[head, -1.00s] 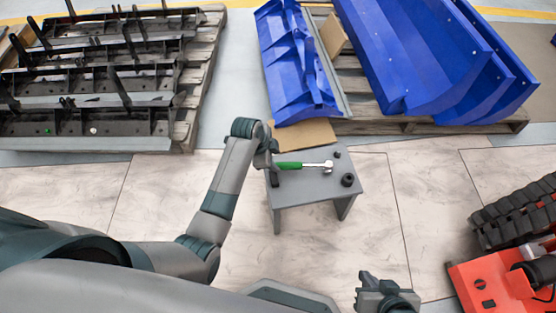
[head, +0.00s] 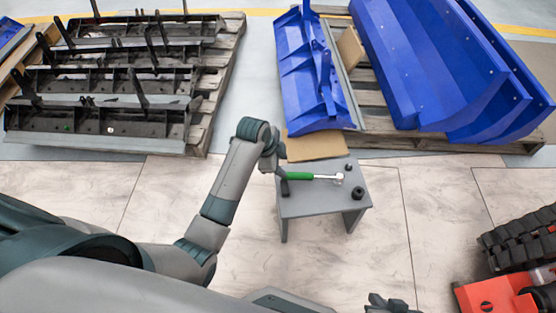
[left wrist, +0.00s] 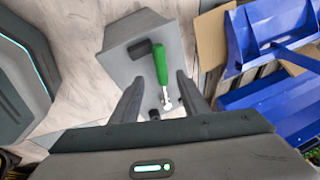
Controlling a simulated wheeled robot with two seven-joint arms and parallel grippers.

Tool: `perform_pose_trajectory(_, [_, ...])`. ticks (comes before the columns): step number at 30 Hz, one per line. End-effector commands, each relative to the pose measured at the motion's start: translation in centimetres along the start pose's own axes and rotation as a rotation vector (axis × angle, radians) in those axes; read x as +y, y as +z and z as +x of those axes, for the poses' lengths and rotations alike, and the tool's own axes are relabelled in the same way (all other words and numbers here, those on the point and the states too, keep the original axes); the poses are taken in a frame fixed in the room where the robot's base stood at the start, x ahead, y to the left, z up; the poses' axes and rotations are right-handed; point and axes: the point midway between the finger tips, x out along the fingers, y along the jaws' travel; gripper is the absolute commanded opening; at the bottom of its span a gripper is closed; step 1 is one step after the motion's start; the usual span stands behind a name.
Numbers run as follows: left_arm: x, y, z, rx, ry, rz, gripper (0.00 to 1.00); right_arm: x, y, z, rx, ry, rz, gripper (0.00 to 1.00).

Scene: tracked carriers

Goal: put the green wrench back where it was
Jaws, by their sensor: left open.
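The green wrench (head: 300,176) has a green handle and a silver head. It lies on a small grey table (head: 325,204), handle to the left in the head view. My left gripper (head: 281,172) is at the handle end, its fingers hard to make out there. In the left wrist view, the left gripper (left wrist: 160,92) is open, and the wrench (left wrist: 160,66) shows beyond and between its fingers, with no grip on it. My right gripper (head: 388,303) is at the bottom edge, partly cut off, its fingers unclear.
A black part (left wrist: 140,49) lies by the handle end. A dark round piece (head: 358,193) and a smaller one (head: 348,167) sit on the table's right side. Behind are cardboard (head: 316,147) and blue metal parts (head: 430,80) on a pallet. A red tracked machine (head: 505,295) stands right.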

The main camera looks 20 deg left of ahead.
Motion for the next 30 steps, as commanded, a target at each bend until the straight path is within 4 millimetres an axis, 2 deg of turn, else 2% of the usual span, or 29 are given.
perform_pose_trajectory(5, [1.3, 0.6, 0.2, -0.006, -0.003, -0.038, 0.41, 0.0, 0.0, 0.0, 0.000, 0.000, 0.000, 0.00])
perform_pose_trajectory(8, [3.2, 1.2, 0.3, -0.013, -0.014, -0.098, 0.41, 0.0, 0.0, 0.0, 0.001, 0.000, 0.000, 0.00])
perform_pose_trajectory(11, [6.0, 2.2, 0.3, -0.020, -0.029, -0.191, 0.41, 0.0, 0.0, 0.0, 0.001, 0.000, 0.000, 0.00])
perform_pose_trajectory(17, [13.6, 4.3, -0.9, -0.023, -0.071, -0.444, 0.41, 0.0, 0.0, 0.0, 0.001, 0.000, 0.000, 0.00])
perform_pose_trajectory(24, [22.4, 5.4, -4.7, 0.015, -0.113, -0.771, 0.41, 0.0, 0.0, 0.0, 0.001, 0.000, 0.000, 0.00])
perform_pose_trajectory(27, [25.1, 5.6, -6.6, 0.037, -0.121, -0.889, 0.41, 0.0, 0.0, 0.0, 0.001, 0.000, 0.000, 0.00])
perform_pose_trajectory(30, [27.0, 5.5, -8.2, 0.056, -0.127, -0.980, 0.41, 0.0, 0.0, 0.0, 0.001, 0.001, 0.000, 0.00])
